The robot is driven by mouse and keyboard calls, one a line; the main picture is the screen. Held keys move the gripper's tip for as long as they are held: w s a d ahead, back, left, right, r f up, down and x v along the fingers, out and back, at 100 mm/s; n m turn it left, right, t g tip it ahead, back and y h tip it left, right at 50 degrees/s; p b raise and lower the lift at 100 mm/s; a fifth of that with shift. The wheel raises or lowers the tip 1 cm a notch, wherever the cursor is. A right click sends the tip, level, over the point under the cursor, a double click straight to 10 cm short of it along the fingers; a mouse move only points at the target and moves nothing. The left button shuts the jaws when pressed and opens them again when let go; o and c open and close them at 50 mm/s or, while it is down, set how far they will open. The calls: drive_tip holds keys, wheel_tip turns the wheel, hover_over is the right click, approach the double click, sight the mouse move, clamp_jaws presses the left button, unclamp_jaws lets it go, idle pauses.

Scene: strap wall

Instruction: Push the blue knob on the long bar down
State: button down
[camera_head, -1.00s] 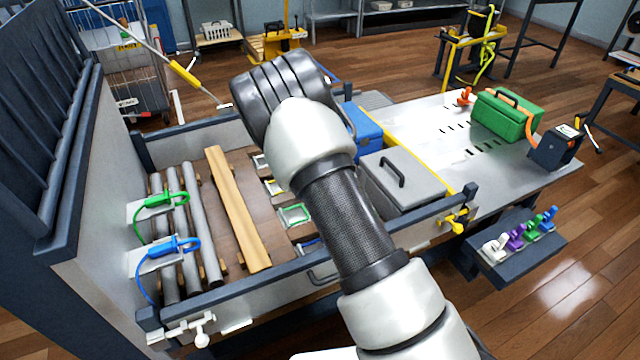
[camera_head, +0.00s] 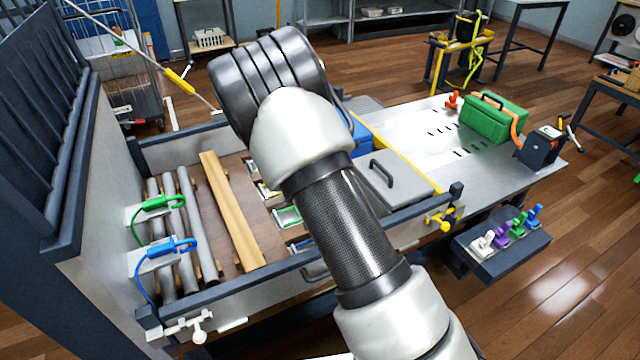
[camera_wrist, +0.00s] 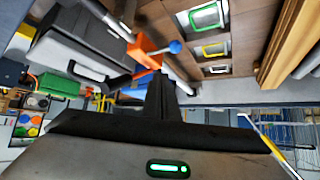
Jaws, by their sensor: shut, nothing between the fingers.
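A round blue knob (camera_wrist: 174,46) shows in the wrist view, on the right side of an orange block (camera_wrist: 148,46). My gripper (camera_wrist: 158,80) is shut and empty. Its dark fingers appear just below the knob and block in the wrist view, with no clear contact. In the head view my arm hides the gripper, the knob and the block.
The workbench holds grey pipes (camera_head: 203,240), a wooden plank (camera_head: 231,212), a grey lidded box (camera_head: 393,190) and a green box (camera_head: 497,110). Green (camera_head: 160,204) and blue (camera_head: 172,246) cabled plugs sit at the left. A dark rail (camera_head: 280,272) edges the front.

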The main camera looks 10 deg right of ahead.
drive_tip(key=shift+s+a+r+p, duration=0.1)
drive_tip(key=shift+s+a+r, duration=0.25)
drive_tip(key=shift+s, duration=0.25)
drive_tip(key=shift+s+a+r+p, duration=0.1)
drive_tip(key=shift+s+a+r, duration=0.15)
drive_tip(key=shift+s+r, duration=0.25)
drive_tip(key=shift+s+a+r+p, duration=0.1)
drive_tip(key=shift+s+a+r, duration=0.2)
drive_tip(key=shift+s, duration=0.35)
drive_tip(key=s+r+n+g+y, duration=0.1)
drive_tip(key=s+r+y, duration=0.1)
drive_tip(key=s+r, duration=0.7)
drive_tip(key=s+r+g+y, duration=0.15)
drive_tip(key=s+r, duration=0.35)
drive_tip(key=r, duration=0.7)
drive_tip(key=s+d+r+n, duration=0.1)
drive_tip(key=s+d+r, duration=0.15)
drive_tip(key=s, duration=0.45)
drive_tip(key=s+d+r+n, duration=0.1)
drive_tip(key=s+r, duration=0.2)
drive_tip(key=s, duration=0.3)
drive_tip(key=s+d+r+n, duration=0.1)
drive_tip(key=s+d+r, duration=0.1)
drive_tip(key=s, duration=0.5)
wheel_tip(320, 180, up, 17)
drive_tip(key=p, duration=1.8)
drive_tip(key=shift+w+r+g+h, duration=0.15)
drive_tip(key=shift+w+g+h, duration=0.05)
drive_tip(key=shift+g+h, duration=0.25)
